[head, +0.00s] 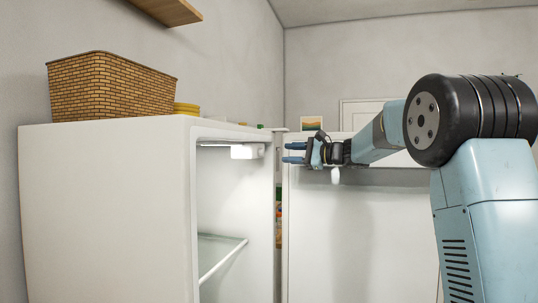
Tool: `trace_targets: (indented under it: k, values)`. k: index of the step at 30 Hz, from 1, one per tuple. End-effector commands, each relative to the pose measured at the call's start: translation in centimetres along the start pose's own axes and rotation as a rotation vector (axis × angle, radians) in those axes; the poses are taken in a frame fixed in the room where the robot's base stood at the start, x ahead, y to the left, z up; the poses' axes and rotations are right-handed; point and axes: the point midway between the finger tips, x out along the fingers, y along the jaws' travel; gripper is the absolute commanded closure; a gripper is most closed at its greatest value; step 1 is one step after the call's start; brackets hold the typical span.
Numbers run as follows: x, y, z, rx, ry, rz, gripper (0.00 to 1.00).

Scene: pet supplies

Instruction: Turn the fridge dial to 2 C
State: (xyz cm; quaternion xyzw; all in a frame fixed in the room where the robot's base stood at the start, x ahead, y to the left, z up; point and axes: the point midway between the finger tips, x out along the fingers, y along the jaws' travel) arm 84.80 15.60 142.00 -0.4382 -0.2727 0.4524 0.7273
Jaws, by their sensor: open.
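The white fridge (110,190) stands at the left with its interior open to view. A small white housing (247,152) hangs under the fridge ceiling near its front edge. I cannot make out a separate dial, numbers or a pointer on it. My gripper (293,153) is open and empty, with its blue fingers pointing left toward the housing. It is to the right of the housing, at about the same height in the picture, and looks apart from it. The open fridge door (385,240) is behind my gripper.
A woven basket (110,87) and yellow stacked items (187,108) sit on top of the fridge. A glass shelf (222,262) is inside, lower down. A wooden wall shelf (168,10) is above. A small picture (311,123) shows at the back.

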Motion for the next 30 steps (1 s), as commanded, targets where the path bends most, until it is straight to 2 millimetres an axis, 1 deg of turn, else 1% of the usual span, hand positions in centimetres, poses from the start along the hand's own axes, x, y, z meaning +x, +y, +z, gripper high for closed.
trace_targets:
  k: [1,3,9,15,20,28,29,30]
  values:
    - [1.0,0.0,0.1,0.0,-0.002,0.001,0.59]
    - [2.3,0.1,0.0,0.0,-0.002,0.001,0.59]
    - [5.6,0.0,0.0,0.0,0.0,0.0,0.59]
    - [7.8,0.0,0.0,-0.001,0.001,0.0,0.59]
    - [8.5,0.0,-0.1,-0.001,0.001,0.0,0.59]
    - [8.6,0.0,-0.1,-0.001,0.002,-0.001,0.59]
    - [8.6,-0.1,-0.1,-0.001,0.002,-0.001,0.6]
    - [8.6,-0.1,-0.1,-0.001,0.002,-0.001,0.64]
